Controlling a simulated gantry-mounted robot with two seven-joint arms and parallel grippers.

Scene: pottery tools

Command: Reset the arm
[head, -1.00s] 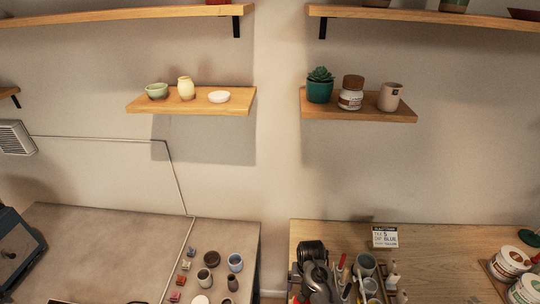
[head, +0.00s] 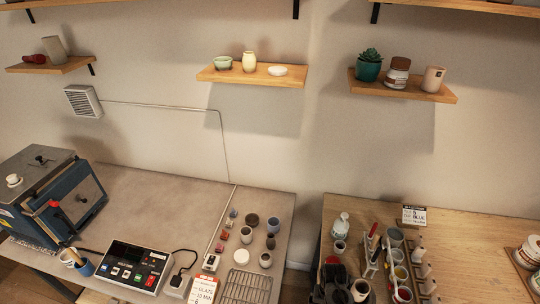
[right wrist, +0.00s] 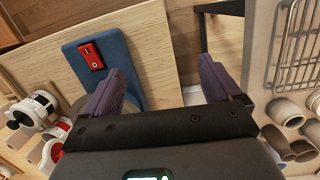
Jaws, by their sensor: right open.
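My right gripper (right wrist: 160,85) is open in the right wrist view. Its two purple fingers stand wide apart with nothing between them. Beyond the left finger is a blue panel (right wrist: 124,62) with a red switch (right wrist: 91,54). I cannot make out either gripper in the head view, and my left gripper shows in no frame.
A blue kiln (head: 55,190), a control box (head: 135,268) and a wire rack (head: 245,288) stand on the left table (head: 165,195). Several small pots stand near its right edge. The right table (head: 470,240) holds tools, bottles and jars. A gap separates the tables.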

